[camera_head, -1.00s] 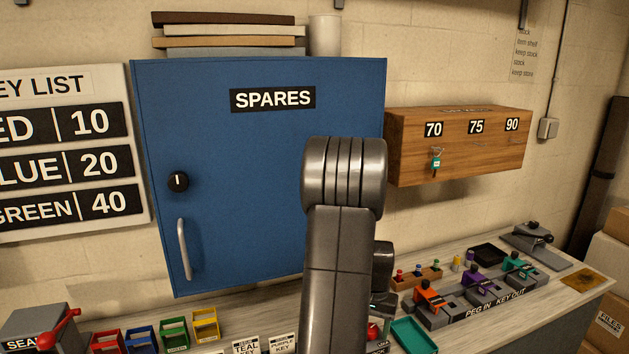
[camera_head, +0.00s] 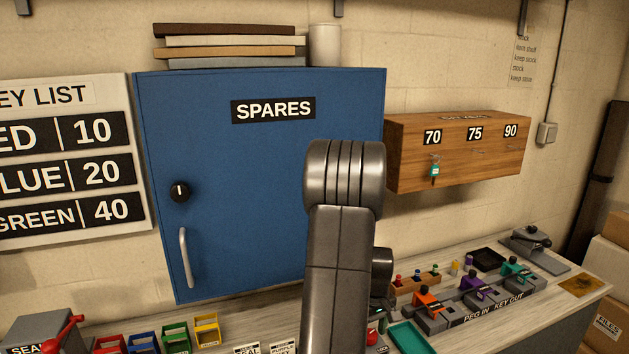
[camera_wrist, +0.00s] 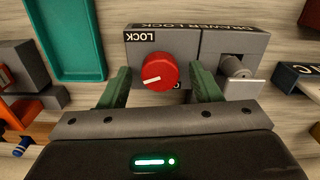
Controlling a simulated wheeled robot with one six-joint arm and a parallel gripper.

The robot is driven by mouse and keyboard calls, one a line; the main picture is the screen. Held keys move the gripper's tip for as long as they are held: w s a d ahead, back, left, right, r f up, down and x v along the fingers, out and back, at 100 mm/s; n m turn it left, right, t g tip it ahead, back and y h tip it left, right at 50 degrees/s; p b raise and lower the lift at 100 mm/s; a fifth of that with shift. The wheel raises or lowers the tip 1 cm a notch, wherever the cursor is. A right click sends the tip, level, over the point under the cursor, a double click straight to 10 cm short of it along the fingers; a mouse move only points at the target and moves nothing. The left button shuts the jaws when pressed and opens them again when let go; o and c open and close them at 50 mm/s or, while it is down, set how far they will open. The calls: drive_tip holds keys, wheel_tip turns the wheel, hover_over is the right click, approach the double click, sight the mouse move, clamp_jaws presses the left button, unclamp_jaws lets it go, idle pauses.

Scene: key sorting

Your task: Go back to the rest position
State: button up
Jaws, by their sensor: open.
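My gripper (camera_wrist: 164,88) shows in the wrist view with its two green fingers apart, one on each side of a red round knob (camera_wrist: 155,71). The knob has a white mark and sits on a grey block labelled LOCK (camera_wrist: 142,38). I cannot tell whether the fingers touch the knob. Beside it is a second grey block labelled DRAWER LOCK (camera_wrist: 232,44) with a metal cylinder on it.
A teal tray (camera_wrist: 75,40) lies left of the lock block; it also shows in the head view (camera_head: 412,338). A wooden box (camera_head: 460,160) with a teal-tagged key (camera_head: 434,170) hangs on the wall. Coloured bins (camera_head: 175,336) stand at left.

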drive_tip(key=n+p, duration=0.1)
drive_tip(key=n, duration=0.3)
drive_tip(key=shift+r, duration=3.25)
drive_tip(key=shift+s, duration=0.1)
